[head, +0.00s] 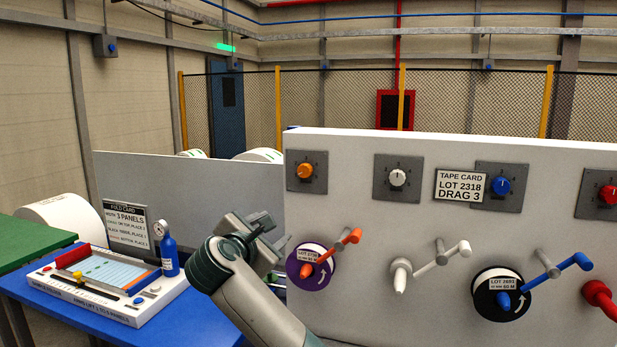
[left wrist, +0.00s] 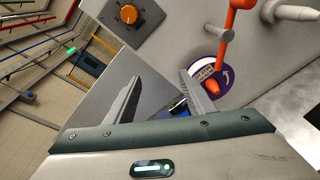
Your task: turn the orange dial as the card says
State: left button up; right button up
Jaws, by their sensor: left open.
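The orange dial (head: 305,170) sits on a grey square plate at the upper left of the white panel (head: 350,215). It also shows at the top of the left wrist view (left wrist: 128,14). My left gripper (head: 280,240) is open and empty, below and left of the dial, near the panel's left end. In the left wrist view its two fingers (left wrist: 160,80) are spread, apart from the dial. The dial's tick marks are too small to read. My right gripper is not in view.
A purple spool (head: 298,266) with an orange crank (head: 347,238) is right beside my left gripper. White (head: 398,178), blue (head: 502,186) and red (head: 608,194) dials line the panel. A blue table (head: 60,300) with a fold board stands at left.

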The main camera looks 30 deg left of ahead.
pick_arm(q)
notch_tip(320, 180, up, 9)
jog(key=s+d+n+t, duration=0.1)
jog(key=d+n+t, duration=0.1)
jog(key=n, duration=0.5)
jog(key=shift+s+r, duration=0.15)
jog(key=shift+s, duration=0.15)
jog(key=p, duration=0.6)
send_near(303, 172)
jog(key=x, duration=0.6)
jog(key=shift+w+r, duration=0.1)
jog(key=shift+w, duration=0.3)
jog(key=shift+w+a, duration=0.2)
jog(key=shift+w, duration=0.4)
jog(key=c, duration=1.1)
